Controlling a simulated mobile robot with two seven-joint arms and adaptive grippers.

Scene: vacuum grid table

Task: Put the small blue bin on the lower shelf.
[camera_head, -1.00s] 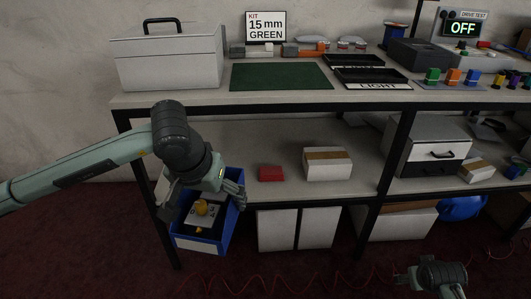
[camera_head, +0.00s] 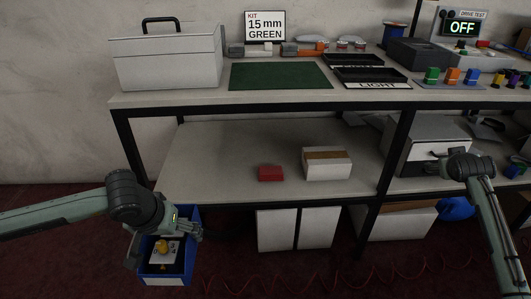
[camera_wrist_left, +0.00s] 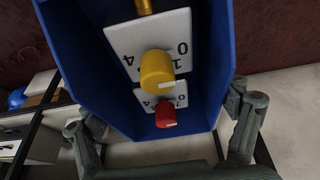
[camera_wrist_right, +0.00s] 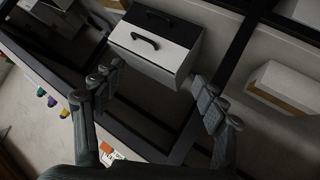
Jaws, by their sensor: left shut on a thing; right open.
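The small blue bin (camera_head: 189,264) is held off the floor, in front of and below the left end of the lower shelf (camera_head: 230,150). It carries white cards or blocks and a yellow knob-like part (camera_head: 163,246); the left wrist view also shows a red one (camera_wrist_left: 166,114) inside the bin (camera_wrist_left: 215,45). My left gripper (camera_head: 194,233) is shut on the bin at its upper rim; the exact grip is partly hidden. My right gripper (camera_head: 440,172) is open and empty, in front of the grey drawer unit (camera_head: 418,150).
A red block (camera_head: 270,173) and a white-and-brown box (camera_head: 327,164) sit on the lower shelf. Its left part is clear. Table legs (camera_head: 128,150) and the tabletop edge (camera_head: 260,99) frame it. White boxes (camera_head: 290,230) stand underneath. A red cable lies on the floor.

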